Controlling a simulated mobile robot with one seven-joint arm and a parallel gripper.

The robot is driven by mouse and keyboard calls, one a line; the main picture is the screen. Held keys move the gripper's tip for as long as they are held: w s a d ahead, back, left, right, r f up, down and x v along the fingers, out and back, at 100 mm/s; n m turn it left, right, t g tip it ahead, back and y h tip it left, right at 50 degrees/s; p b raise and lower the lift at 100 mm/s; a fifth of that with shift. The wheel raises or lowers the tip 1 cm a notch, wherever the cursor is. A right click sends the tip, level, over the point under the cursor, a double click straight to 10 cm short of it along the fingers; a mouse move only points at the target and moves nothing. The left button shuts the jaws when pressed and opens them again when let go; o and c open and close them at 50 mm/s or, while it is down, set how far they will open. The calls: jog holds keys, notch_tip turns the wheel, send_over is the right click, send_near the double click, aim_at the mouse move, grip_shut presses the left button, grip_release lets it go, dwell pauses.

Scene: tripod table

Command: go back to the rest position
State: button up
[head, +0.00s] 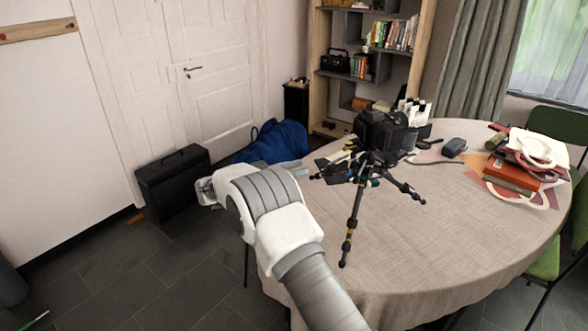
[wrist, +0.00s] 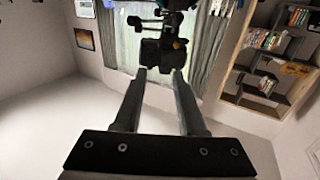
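My gripper (wrist: 159,74) shows in the wrist view with its two long fingers apart and nothing held between them. In the head view my arm reaches up from the bottom, and the gripper is mostly hidden behind my white wrist; grey finger parts (head: 299,169) show to its right, left of the tripod. A black camera (head: 381,128) stands upright on a black tripod (head: 356,210) on the round table (head: 440,240). The camera also shows in the wrist view (wrist: 163,55), upside down just past the fingertips, apparently apart from them.
Books, bags (head: 540,148) and a dark mouse-like object (head: 454,147) lie on the table's right half. A bookshelf (head: 345,90) stands behind. A black case (head: 173,183) and a blue bag (head: 275,143) are on the floor by the door. Floor at lower left is mostly clear.

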jog(key=w+d+r+n+t+y+p, duration=0.1)
jog(key=w+r+n+t+y, duration=0.2)
jog(key=r, duration=0.6)
jog(key=w+d+r+n+t+y, duration=0.1)
jog(key=w+r+t+y, duration=0.35)
jog(key=r, duration=0.55)
jog(key=s+r+n+t+y+p, duration=0.1)
jog(key=s+r+n+t+y, duration=0.1)
jog(key=s+r+n+y, duration=0.65)
jog(key=s+d+f+g+p, duration=0.1)
jog(key=s+d+f+g, duration=0.2)
jog(key=s, duration=1)
jog(key=s+d+f+g, duration=0.4)
jog(key=s+f, duration=0.1)
jog(key=s, duration=0.8)
jog(key=s+d+f+g+p, duration=0.1)
jog(key=s+d+f+g, duration=0.3)
jog(key=s, duration=0.9)
jog(key=shift+s+d+f+p, duration=0.2)
jog(key=shift+s+f+p, duration=0.15)
jog(key=shift+f, duration=0.15)
